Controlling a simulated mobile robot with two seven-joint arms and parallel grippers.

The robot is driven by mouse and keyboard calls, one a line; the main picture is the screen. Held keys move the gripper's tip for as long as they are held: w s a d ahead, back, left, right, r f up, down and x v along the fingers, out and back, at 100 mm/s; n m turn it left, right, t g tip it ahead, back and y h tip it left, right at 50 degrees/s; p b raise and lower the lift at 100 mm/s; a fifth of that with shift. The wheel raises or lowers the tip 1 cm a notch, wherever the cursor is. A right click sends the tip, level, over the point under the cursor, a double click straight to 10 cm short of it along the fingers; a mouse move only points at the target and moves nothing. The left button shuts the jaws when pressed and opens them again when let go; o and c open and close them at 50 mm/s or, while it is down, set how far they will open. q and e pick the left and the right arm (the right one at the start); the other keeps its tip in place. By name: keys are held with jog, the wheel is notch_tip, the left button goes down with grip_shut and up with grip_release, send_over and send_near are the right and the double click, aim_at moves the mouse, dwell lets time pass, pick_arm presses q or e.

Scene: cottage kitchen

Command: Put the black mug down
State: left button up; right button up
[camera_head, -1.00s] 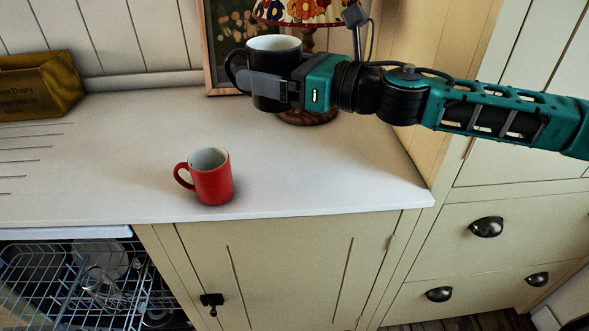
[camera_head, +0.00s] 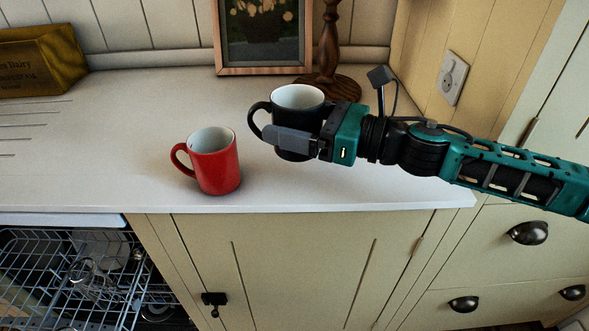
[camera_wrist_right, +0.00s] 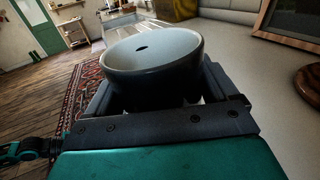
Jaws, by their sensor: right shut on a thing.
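The black mug (camera_head: 297,98) with a pale inside is upright in my right gripper (camera_head: 290,142), which is shut on it. Its handle points left in the head view. The mug is at the counter, right of the red mug; I cannot tell whether its base touches the surface. In the right wrist view the black mug (camera_wrist_right: 150,75) fills the space between the fingers. My left gripper does not show.
A red mug (camera_head: 215,165) stands on the white counter (camera_head: 120,165) close to the left. A lamp base (camera_head: 330,85) and a picture frame (camera_head: 265,70) are behind. A wooden box (camera_head: 40,62) sits at far left. An open dishwasher rack (camera_head: 70,275) is below left.

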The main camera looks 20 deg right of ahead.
notch_tip(320, 180, down, 3)
jog(key=shift+r, duration=0.1)
jog(key=shift+f+b, duration=0.25)
jog(key=shift+b, duration=0.05)
notch_tip(320, 180, down, 3)
jog(key=shift+f+b, duration=0.15)
jog(key=shift+b, duration=0.4)
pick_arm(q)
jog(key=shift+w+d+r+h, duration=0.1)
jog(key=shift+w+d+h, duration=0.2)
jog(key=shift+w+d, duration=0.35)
pick_arm(e)
jog(key=shift+f, duration=0.15)
jog(key=shift+f, duration=0.2)
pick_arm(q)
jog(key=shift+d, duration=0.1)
pick_arm(e)
jog(key=o, duration=1.2)
jog(key=shift+c, duration=0.2)
